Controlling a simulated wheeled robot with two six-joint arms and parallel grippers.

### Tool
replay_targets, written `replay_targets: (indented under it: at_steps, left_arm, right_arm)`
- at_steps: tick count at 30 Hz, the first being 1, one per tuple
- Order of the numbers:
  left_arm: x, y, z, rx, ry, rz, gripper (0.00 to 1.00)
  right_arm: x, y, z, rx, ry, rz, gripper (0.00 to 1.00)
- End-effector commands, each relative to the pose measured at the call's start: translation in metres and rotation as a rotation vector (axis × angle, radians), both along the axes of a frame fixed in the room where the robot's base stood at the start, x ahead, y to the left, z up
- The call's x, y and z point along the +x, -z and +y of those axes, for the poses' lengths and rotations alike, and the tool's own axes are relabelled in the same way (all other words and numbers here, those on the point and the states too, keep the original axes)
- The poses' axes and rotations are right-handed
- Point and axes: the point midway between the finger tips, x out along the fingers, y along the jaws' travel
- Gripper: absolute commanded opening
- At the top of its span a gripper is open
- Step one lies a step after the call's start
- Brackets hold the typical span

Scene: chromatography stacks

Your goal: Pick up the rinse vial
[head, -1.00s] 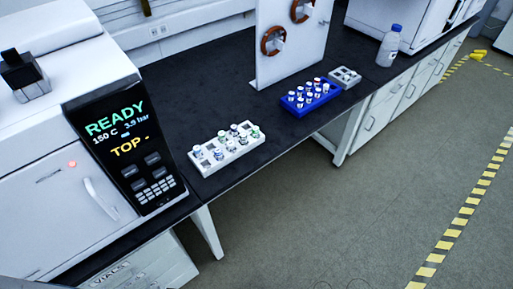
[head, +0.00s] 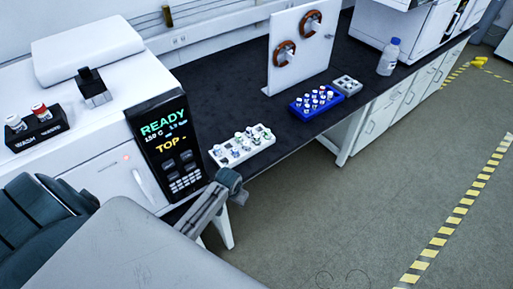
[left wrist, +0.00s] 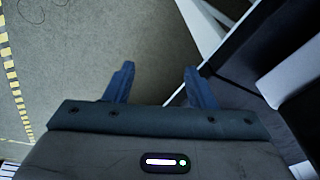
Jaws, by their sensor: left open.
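A black holder (head: 38,132) lettered WASH and apparently WASTE sits on the instrument's top at the far left in the head view. It holds a white-capped vial (head: 15,123) and a red-capped vial (head: 40,110). A white rack (head: 262,147) with several vials stands on the bench by the instrument's display. I cannot tell which vial is the rinse vial. My left gripper (left wrist: 158,75) is open and empty in the left wrist view, over the floor beside the bench. My left arm fills the lower left of the head view. My right gripper is not in view.
The instrument (head: 160,150) shows READY. A blue vial rack (head: 312,111), a small grey rack (head: 347,87), a white upright panel (head: 300,60) and a blue-capped bottle (head: 388,60) stand farther along the black bench (head: 215,95). The floor at right is open.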

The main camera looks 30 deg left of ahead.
Motion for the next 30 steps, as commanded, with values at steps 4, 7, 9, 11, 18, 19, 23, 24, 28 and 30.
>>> replay_targets:
  at_steps: [4,7,9,11,18,19,23,24,28,30]
  left_arm:
    - [0.018,-0.012,0.006,-0.002,-0.009,0.003,0.50]
    - [0.031,-0.017,0.010,-0.004,-0.018,0.006,0.50]
    - [0.041,-0.021,0.014,-0.006,-0.025,0.010,0.50]
    - [0.051,-0.026,0.018,-0.008,-0.031,0.012,0.50]
    - [0.106,-0.058,0.039,-0.023,-0.074,0.026,0.50]
    - [0.115,-0.064,0.043,-0.027,-0.082,0.028,0.50]
    - [0.157,-0.099,0.062,-0.047,-0.123,0.038,0.50]
    - [0.169,-0.110,0.067,-0.055,-0.135,0.043,0.50]
    - [0.194,-0.136,0.080,-0.076,-0.166,0.053,0.50]
    - [0.201,-0.144,0.083,-0.083,-0.175,0.057,0.50]
  right_arm:
    - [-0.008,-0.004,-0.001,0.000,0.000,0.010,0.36]
    - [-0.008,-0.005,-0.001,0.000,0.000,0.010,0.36]
    - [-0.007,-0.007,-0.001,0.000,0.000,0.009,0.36]
    - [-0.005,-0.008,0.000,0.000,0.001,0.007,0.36]
    - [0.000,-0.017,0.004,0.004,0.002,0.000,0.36]
    - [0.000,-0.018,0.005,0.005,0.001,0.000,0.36]
    - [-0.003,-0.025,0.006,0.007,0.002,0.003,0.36]
    - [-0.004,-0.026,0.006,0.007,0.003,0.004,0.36]
    - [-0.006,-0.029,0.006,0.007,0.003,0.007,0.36]
    - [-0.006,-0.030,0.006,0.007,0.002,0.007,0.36]
